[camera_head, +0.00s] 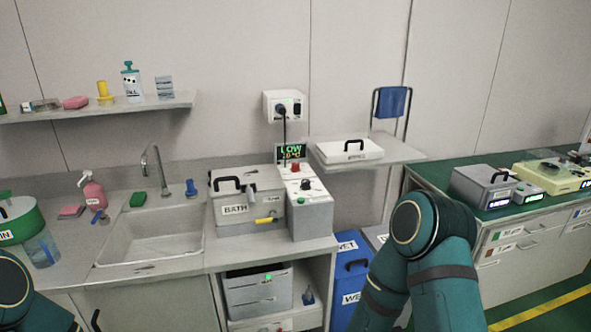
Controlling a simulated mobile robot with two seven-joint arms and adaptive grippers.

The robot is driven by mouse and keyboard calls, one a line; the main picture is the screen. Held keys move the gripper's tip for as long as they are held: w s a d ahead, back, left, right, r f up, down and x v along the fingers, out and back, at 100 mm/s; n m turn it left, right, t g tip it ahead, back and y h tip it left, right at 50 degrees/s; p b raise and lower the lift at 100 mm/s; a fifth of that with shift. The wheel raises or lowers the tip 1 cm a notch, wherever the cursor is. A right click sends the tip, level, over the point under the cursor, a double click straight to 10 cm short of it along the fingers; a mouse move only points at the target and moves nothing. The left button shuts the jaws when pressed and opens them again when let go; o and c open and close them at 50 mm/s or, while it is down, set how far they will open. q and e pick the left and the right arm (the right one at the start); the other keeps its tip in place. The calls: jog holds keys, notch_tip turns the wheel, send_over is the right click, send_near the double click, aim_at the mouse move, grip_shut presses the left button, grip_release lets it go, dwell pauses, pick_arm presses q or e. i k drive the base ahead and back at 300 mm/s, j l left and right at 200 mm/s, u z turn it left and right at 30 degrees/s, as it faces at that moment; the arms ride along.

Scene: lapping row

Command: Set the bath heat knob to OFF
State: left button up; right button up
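The grey bath (262,215), labelled BATH, stands on the counter right of the sink, with a black-handled lid on top. The knob's pointer and labels are too small to read. A small display (291,151) behind the box reads LOW and what looks like 20°C. Only teal arm links of mine show at the lower left and lower right; neither gripper is visible.
A wall socket (284,106) holds a plug whose cord runs down behind the box. A sink (155,245) with a faucet lies left of the bath. A shelf (395,152) with a white lidded tray (349,152) is at the right. Blue bins (350,270) stand below.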

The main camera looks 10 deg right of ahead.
aim_at(294, 166)
jog(key=i+l+z, duration=0.1)
jog(key=i+l, duration=0.15)
jog(key=l, duration=0.2)
jog(key=i+l+z, duration=0.1)
jog(key=i+l, duration=0.15)
jog(key=l, duration=0.25)
jog(key=i+l+z, duration=0.1)
jog(key=i+l, duration=0.15)
jog(key=l, duration=0.15)
